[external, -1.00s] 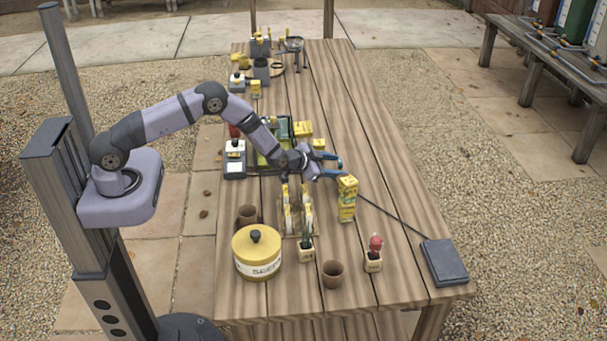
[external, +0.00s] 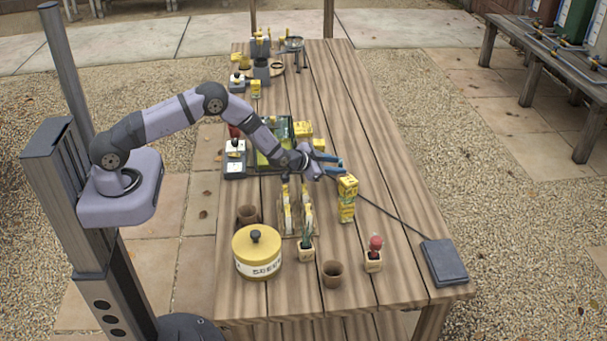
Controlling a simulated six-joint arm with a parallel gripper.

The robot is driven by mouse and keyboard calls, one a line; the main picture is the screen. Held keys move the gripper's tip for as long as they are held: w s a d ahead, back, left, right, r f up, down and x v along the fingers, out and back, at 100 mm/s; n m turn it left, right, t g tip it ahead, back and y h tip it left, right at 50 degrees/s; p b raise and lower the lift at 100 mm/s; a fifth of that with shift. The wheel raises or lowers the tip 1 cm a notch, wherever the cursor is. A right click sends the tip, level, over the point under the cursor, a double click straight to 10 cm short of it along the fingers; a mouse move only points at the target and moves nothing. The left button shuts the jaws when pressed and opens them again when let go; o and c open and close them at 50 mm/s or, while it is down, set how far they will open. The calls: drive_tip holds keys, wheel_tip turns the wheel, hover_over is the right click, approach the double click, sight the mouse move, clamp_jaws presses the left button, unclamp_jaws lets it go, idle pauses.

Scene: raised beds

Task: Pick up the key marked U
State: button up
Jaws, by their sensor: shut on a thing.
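My gripper (external: 338,166) is over the middle of the table, its blue fingers pointing right. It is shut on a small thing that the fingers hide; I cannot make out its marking. A stack of yellow blocks (external: 347,211) stands upright just below and right of the fingers in the picture. Whether the fingers touch its top block (external: 348,184) is unclear. A single yellow block (external: 319,144) and a larger yellow piece (external: 303,129) lie behind the gripper. No key marked U can be read at this size.
A rack with yellow-marked pieces (external: 297,218), a yellow lidded pot (external: 258,262), a brown pot (external: 332,273) and small planters (external: 373,259) stand at the front. A dark pad (external: 444,262) with a cable lies at the right corner. The right side of the table is mostly clear.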

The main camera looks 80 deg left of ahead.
wheel_tip(320, 180, up, 10)
drive_tip(key=b, duration=0.2)
drive_tip(key=shift+b, duration=0.3)
drive_tip(key=shift+r, duration=0.1)
